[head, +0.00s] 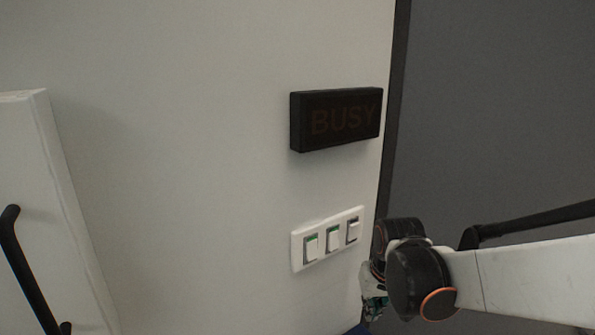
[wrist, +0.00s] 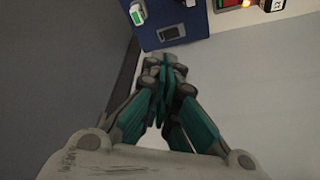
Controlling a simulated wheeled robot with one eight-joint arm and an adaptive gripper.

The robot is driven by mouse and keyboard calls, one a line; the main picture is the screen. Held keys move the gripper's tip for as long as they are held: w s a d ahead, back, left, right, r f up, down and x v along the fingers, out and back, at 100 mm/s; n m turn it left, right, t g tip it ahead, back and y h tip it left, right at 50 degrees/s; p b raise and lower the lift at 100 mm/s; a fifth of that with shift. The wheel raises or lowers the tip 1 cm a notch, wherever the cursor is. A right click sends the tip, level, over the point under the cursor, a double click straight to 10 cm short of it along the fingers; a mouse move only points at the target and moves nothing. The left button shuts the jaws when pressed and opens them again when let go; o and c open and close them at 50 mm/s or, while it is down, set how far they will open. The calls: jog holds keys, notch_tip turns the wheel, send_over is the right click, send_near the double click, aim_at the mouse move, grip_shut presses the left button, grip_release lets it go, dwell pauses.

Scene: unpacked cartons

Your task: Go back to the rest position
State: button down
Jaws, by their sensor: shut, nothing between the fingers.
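My gripper (wrist: 165,75) shows in the wrist view with its teal and grey fingers together, shut and empty. In the head view only a small part of my gripper (head: 372,300) shows at the lower right, below my dark wrist joint. It is beside and below a white switch plate (head: 299,262) on the pale wall. My pale arm enters from the right edge. I cannot tell from these views whether the fingertips touch anything.
A dark box reading "BUSY" (head: 336,119) hangs above the switches. A white door or panel with a black handle (head: 28,270) is at left. A dark grey surface (head: 490,110) fills the right. In the wrist view, a blue panel (wrist: 195,22) with small devices lies beyond the fingertips.

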jog(key=s+d+r+t, duration=0.1)
jog(key=s+r, duration=0.3)
jog(key=s, duration=0.4)
jog(key=s+d+r+t, duration=0.2)
jog(key=s+r, duration=0.2)
jog(key=s, duration=0.5)
jog(key=shift+m+t, duration=0.3)
jog(key=shift+t, duration=0.1)
jog(key=shift+w+r, duration=0.1)
jog(key=shift+w, duration=0.05)
